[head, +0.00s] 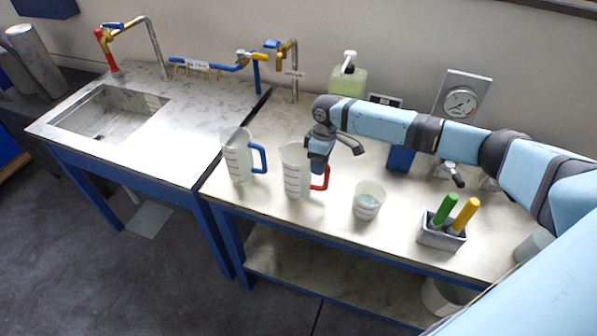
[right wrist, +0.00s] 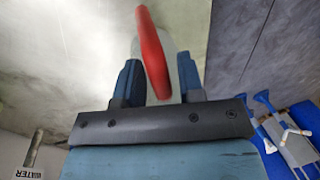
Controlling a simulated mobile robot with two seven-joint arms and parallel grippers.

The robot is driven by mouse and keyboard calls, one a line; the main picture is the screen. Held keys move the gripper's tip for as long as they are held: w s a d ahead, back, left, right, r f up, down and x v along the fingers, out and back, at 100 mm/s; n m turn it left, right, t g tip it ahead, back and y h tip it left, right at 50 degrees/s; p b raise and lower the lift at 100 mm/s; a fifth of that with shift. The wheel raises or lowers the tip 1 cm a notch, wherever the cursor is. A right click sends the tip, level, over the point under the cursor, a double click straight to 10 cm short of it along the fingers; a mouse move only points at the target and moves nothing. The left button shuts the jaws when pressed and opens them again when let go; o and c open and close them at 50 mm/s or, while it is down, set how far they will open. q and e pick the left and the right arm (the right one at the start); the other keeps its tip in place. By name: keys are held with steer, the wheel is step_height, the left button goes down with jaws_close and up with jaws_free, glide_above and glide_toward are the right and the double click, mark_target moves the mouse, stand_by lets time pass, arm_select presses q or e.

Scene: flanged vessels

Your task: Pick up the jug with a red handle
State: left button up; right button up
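The jug with a red handle (head: 296,172) is a clear measuring jug standing upright on the worktop in the head view. Its red handle (head: 322,180) is on the right side. My right gripper (head: 318,168) is right above and at this handle. In the right wrist view the red handle (right wrist: 152,55) lies between the two fingers of my right gripper (right wrist: 158,75), with gaps beside it, so the gripper looks open around it. My left gripper is not in view.
A jug with a blue handle (head: 238,155) stands close on the left. A clear beaker (head: 368,200) and a grey holder (head: 440,235) with green and yellow handles stand to the right. A soap bottle (head: 347,80) and taps are behind. The sink (head: 110,112) is at left.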

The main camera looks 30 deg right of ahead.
jaws_close()
